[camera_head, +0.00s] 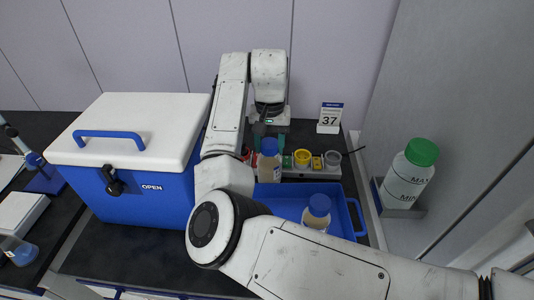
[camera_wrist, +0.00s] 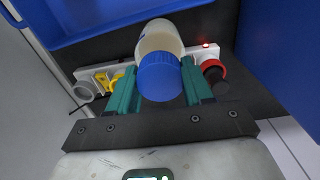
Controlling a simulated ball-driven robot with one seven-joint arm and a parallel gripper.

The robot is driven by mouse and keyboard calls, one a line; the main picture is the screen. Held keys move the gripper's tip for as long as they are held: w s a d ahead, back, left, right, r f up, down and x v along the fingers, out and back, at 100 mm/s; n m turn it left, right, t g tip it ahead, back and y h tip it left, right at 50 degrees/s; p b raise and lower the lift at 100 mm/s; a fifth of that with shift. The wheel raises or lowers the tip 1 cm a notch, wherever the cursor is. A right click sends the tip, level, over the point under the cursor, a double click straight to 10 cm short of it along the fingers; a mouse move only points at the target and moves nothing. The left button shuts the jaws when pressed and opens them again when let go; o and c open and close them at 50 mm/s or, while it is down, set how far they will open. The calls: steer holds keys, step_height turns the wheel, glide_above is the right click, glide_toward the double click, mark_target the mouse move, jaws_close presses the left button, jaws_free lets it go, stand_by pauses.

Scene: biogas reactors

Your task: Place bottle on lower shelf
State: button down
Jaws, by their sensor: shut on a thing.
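My gripper (camera_head: 267,138) hangs down at the back of the bench. Its teal fingers, seen in the wrist view (camera_wrist: 160,84), are shut on a blue-capped bottle with a pale cloudy body (camera_wrist: 160,38). The held bottle (camera_head: 268,172) is upright in front of the strip of fittings, at the back edge of the blue tray; I cannot tell whether its base touches anything. A second blue-capped bottle (camera_head: 315,222) stands in the tray, partly hidden by my arm. A green-capped bottle (camera_head: 407,180) stands on a small wall shelf (camera_head: 411,212) at the right. I cannot tell which shelf is the lower one.
The blue tray (camera_head: 355,215) lies on the dark bench. A large blue cooler box (camera_head: 140,190) with a white lid is left of my arm. A grey panel (camera_head: 440,70) bounds the right.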

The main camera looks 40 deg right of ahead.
mark_target(269, 163)
steer(key=shift+f, duration=1.95)
steer(key=shift+c, duration=2.3)
jaws_free()
